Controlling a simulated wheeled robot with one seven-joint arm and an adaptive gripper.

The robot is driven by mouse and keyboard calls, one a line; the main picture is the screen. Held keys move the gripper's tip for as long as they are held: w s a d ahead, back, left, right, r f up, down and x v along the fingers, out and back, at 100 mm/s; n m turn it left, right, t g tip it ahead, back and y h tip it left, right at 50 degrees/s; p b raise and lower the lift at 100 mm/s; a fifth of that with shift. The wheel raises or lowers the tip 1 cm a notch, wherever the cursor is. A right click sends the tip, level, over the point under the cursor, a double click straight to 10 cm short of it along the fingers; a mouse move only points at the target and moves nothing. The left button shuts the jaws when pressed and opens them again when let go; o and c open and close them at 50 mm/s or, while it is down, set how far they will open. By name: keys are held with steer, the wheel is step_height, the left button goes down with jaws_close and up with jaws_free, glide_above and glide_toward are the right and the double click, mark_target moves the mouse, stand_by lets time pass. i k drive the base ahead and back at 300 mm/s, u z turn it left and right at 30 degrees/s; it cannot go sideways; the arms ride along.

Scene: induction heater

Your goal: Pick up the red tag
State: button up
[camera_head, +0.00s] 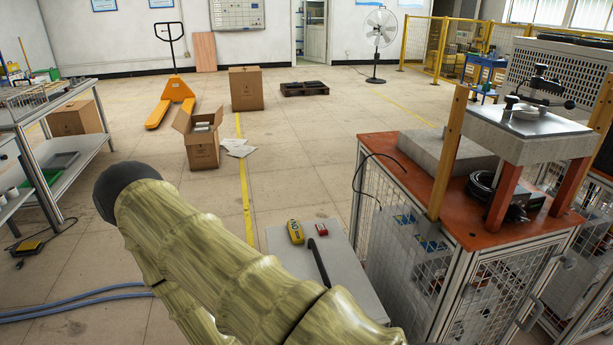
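A small red object (321,229), which looks like the red tag, lies on a low grey surface (353,272) at the lower middle of the head view. It lies just right of a yellow handheld device (295,231), with a small gap between them. Its details are too small to make out. My arm, in a yellowish ribbed sleeve, crosses the lower left and covers part of the grey surface. It ends in a dark rounded part at the upper left. No gripper fingers show.
A black bar-like handle (319,262) is at the grey surface near the red tag. The caged induction heater bench (470,212) stands close on the right. A metal shelf table (62,105) is at the left. Open floor lies beyond, with boxes and an orange pallet truck (176,92).

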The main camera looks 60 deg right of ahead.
mark_target(322, 231)
steer(key=u, duration=0.05)
steer(key=i, duration=0.05)
steer(key=z, duration=1.15)
